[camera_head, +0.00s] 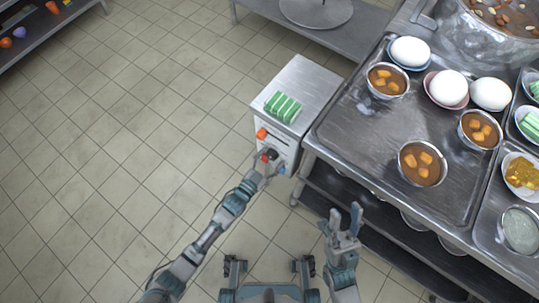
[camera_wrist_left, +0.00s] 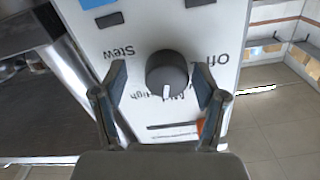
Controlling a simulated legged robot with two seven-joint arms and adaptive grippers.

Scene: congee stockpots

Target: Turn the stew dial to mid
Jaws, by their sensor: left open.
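The stew dial (camera_wrist_left: 167,73) is a dark grey round knob on a white panel, with the upside-down word "Stew" beside it. Its white mark points down in the left wrist view, toward partly hidden lettering; "High" is readable at lower left and "Off" at upper right. My left gripper (camera_wrist_left: 160,95) is open, with one finger on each side of the dial and visible gaps between. In the head view, my left gripper (camera_head: 270,164) is at the front of the white-fronted metal box (camera_head: 310,86) and hides part of the panel. My right gripper (camera_head: 344,222) is open and empty beside the counter.
Green-striped blocks (camera_head: 283,106) lie on the box top. An orange part (camera_head: 261,133) sits on its front. To the right, a steel counter tray (camera_head: 345,130) holds bowls and white eggs or buns near a large pot (camera_head: 503,30). Tiled floor (camera_head: 130,130) at left is clear.

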